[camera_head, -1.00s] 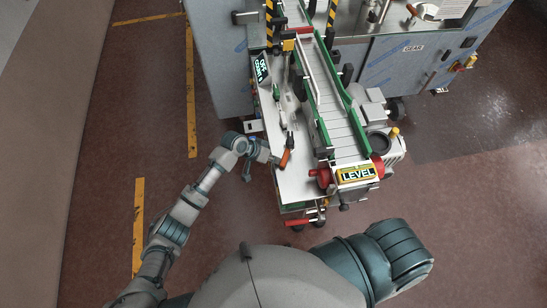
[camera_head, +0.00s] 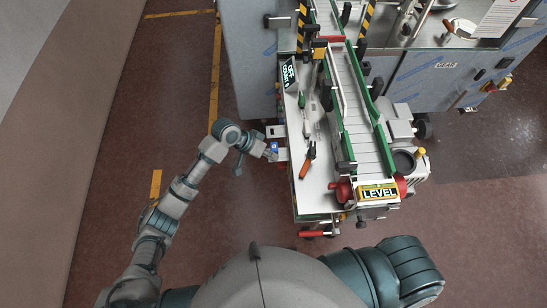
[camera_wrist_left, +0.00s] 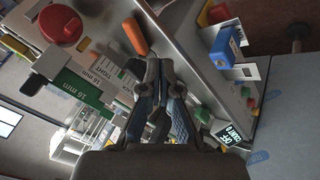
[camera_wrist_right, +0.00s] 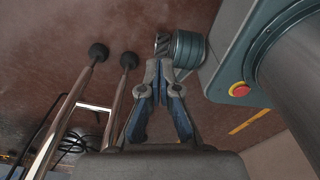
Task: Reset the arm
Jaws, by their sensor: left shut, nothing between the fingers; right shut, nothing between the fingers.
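My left arm comes in from the left in the head view. Its gripper (camera_head: 270,152) is at the left edge of the machine's side shelf, beside a small blue item (camera_head: 274,146). In the left wrist view the left gripper (camera_wrist_left: 153,65) is shut and empty, with its fingertips over the machine. My right gripper (camera_wrist_right: 160,65) shows only in the right wrist view; it is shut and empty, above the brown floor. In the head view the right arm's shoulder is at the bottom, and the rest is out of frame.
A conveyor (camera_head: 364,115) with green rails runs beside the white shelf (camera_head: 316,202). A yellow LEVEL sign (camera_head: 378,192) is at the conveyor's near end. Floor (camera_head: 200,235) left of the machine is clear.

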